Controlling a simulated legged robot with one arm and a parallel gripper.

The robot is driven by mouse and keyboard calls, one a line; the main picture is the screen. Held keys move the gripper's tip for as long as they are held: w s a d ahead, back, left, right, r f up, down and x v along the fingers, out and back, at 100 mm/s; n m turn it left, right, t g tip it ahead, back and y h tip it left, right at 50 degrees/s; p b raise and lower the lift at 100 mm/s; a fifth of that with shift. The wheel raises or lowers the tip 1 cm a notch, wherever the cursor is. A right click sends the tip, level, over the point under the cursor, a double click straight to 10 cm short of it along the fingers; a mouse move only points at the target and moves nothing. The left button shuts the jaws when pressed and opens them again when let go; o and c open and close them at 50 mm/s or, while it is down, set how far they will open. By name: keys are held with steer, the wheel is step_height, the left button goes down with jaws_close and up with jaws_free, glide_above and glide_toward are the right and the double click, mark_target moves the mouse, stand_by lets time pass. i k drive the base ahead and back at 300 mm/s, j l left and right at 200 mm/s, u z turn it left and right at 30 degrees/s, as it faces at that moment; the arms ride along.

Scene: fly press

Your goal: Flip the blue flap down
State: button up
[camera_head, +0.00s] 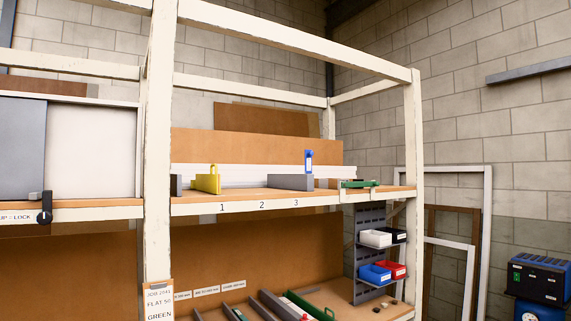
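The blue flap (308,161) stands upright on the shelf, at the right end of a grey block (290,182). It has a small pale label on its face. The block lies on the wooden shelf (250,195), behind the printed number 3 on the shelf's front edge. A yellow upright piece (208,181) stands to the left, behind number 1. A green piece (357,184) lies low and flat to the right. My gripper is not in view.
A cream post (158,150) stands left of the shelf section and another post (413,180) stands at its right. A grey rack with small bins (375,238) hangs below on the right. Blue machines (540,278) stand at far right.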

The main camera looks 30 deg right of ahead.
mark_target(309, 153)
steer(key=i+l+z, duration=0.2)
steer(key=i, duration=0.3)
steer(key=i+l+z, duration=0.25)
steer(key=i, duration=0.25)
steer(key=i+l+z, duration=0.2)
steer(key=i, duration=0.35)
